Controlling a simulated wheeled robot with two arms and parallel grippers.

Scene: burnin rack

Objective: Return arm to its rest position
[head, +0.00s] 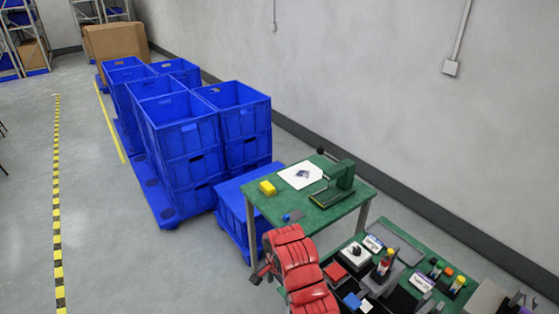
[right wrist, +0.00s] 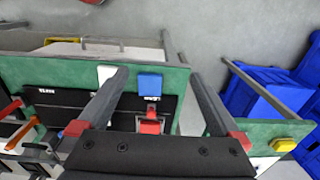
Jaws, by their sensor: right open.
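My right arm shows as red links in the lower middle of the head view. My right gripper (head: 259,276) is a small dark shape left of these links, partly hidden there. In the right wrist view its two grey fingers (right wrist: 160,78) stand wide apart with nothing held between them. Beyond them lie a blue square (right wrist: 150,82) and a white square (right wrist: 107,74) by a black tray. My left gripper is not in view.
The near green table (head: 405,240) holds colored-cap bottles, a red square (head: 336,271) and black trays. A second green table (head: 333,213) holds a yellow block (head: 267,188) and a green press (head: 335,183). Blue crates (head: 185,130) stand behind.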

